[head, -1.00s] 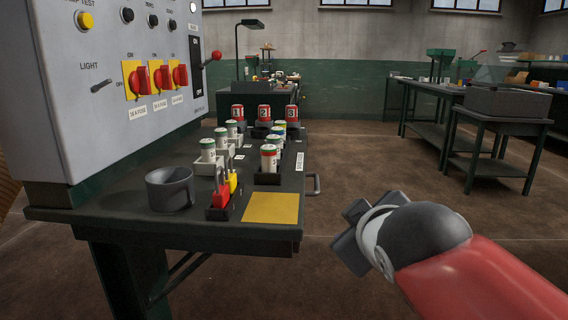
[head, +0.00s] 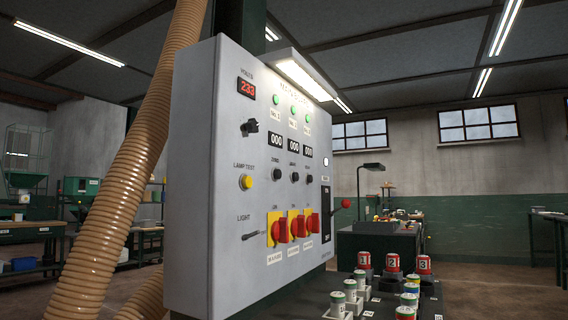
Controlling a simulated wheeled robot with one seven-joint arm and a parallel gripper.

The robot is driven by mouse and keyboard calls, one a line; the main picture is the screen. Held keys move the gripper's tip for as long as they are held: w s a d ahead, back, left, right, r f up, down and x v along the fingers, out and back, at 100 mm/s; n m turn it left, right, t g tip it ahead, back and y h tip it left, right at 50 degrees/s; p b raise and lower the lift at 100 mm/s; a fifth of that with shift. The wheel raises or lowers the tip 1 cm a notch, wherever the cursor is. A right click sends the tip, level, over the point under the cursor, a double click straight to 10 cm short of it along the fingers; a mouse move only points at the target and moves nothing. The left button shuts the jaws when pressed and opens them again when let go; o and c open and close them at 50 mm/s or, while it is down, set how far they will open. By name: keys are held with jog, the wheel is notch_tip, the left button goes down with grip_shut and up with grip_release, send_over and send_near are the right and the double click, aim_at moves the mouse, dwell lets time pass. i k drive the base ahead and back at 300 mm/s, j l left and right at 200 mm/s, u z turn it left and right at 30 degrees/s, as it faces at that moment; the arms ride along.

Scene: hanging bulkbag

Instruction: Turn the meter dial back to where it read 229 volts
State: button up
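A grey control panel (head: 205,190) stands left of centre in the head view, seen at an angle. Near its upper left is the VOLTS display (head: 247,88), with red digits that look like 233. A black knob (head: 249,127), which looks like the meter dial, sits just below it. Its scale marks are too small to read. My gripper is not in this view, and nothing touches the knob.
The panel also carries a yellow lamp test button (head: 245,182), a light lever (head: 253,235), red rotary switches (head: 280,231) and a red-knobbed side lever (head: 346,203). A tan hose (head: 118,190) runs up left of it. Fuses (head: 350,290) stand on the bench below.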

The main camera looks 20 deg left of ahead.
aim_at(251, 126)
jog(key=u, duration=1.35)
